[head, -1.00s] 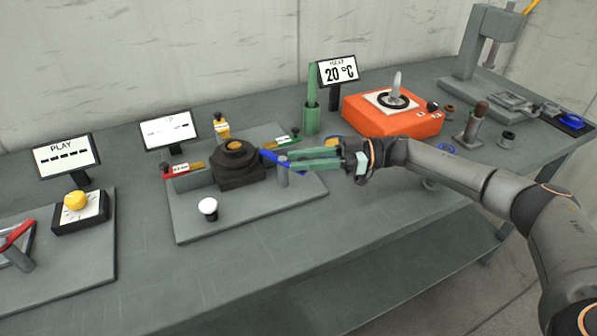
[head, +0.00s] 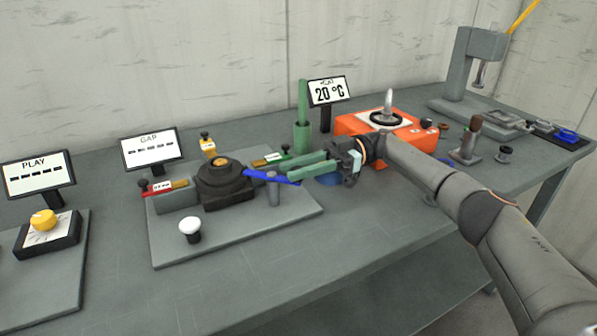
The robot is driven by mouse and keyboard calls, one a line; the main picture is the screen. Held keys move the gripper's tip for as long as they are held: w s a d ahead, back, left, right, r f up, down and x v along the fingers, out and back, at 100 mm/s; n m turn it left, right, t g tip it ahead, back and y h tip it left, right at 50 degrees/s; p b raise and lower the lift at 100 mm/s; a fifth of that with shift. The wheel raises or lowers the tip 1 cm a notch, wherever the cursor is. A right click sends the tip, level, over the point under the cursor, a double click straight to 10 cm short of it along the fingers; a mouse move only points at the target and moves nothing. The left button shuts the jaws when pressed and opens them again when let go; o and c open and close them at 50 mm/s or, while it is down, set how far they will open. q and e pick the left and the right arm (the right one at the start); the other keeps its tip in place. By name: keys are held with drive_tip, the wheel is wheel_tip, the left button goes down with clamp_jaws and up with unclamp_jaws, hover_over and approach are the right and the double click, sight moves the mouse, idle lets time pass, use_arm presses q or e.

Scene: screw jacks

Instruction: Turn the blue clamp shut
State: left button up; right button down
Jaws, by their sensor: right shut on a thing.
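The blue clamp (head: 257,175) is a long blue lever at the right side of the black round-topped block (head: 224,190) on a grey base plate. It runs past a short grey post (head: 272,187). My right gripper (head: 291,175), with green fingers, reaches in from the right and is shut on the outer end of the blue clamp. The exact contact is partly hidden by the fingers. My left gripper is not in view.
The GAP display (head: 151,149) shows dashes. A white knob (head: 190,227) stands at the plate's front left. A green holder (head: 302,135) and an orange heater (head: 352,125) stand behind my right gripper. The table front (head: 310,255) is clear.

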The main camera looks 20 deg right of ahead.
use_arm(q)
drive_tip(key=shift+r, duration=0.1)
use_arm(e)
drive_tip(key=shift+a, duration=0.15)
drive_tip(key=c, duration=0.7)
unclamp_jaws()
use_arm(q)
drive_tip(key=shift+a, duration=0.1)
use_arm(e)
drive_tip(key=shift+o, duration=0.2)
